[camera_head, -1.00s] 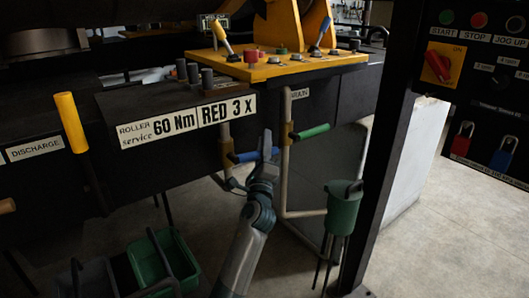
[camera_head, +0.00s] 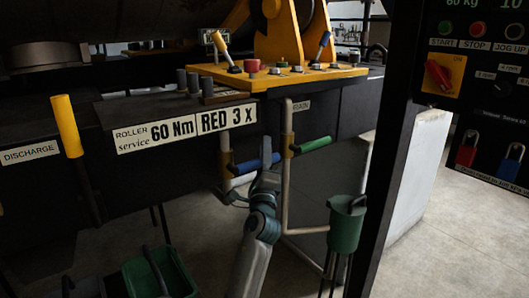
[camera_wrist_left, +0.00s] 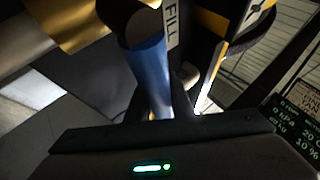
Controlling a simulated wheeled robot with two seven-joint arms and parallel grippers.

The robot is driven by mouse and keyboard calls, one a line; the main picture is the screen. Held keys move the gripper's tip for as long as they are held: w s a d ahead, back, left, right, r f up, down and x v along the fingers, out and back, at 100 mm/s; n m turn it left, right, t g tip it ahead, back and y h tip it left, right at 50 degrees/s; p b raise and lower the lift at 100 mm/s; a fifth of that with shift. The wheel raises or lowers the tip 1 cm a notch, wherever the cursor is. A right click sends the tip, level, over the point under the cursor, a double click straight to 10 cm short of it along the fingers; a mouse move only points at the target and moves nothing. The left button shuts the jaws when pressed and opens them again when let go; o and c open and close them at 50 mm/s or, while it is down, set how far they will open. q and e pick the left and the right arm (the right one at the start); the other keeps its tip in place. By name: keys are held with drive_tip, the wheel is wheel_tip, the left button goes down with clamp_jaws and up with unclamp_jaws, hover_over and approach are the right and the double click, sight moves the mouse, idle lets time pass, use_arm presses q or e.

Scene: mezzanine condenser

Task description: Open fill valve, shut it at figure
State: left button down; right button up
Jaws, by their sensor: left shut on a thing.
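The fill valve's blue lever (camera_head: 246,166) sticks out to the right from its brass body on a pipe below the yellow-topped panel. In the left wrist view the blue lever (camera_wrist_left: 147,62) runs down between my fingers, beside a FILL label (camera_wrist_left: 171,22). My left gripper (camera_head: 269,163) is shut on the lever's outer end. A green lever (camera_head: 316,144) on the neighbouring pipe, near a partly hidden drain label (camera_head: 301,106), stands just right of my gripper. A small readout (camera_wrist_left: 297,115) shows at the right of the wrist view, its figures hard to read. My right gripper is out of view.
A dark upright post (camera_head: 388,150) stands right of the pipes, with a green can (camera_head: 346,222) beside it. A control board (camera_head: 478,90) with buttons and padlocks is at the right. A yellow handle (camera_head: 67,125) rises at the left. A green crate (camera_head: 160,275) sits low left.

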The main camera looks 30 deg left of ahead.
use_arm(q)
drive_tip(key=c, duration=1.6)
unclamp_jaws()
drive_tip(key=shift+o, duration=0.2)
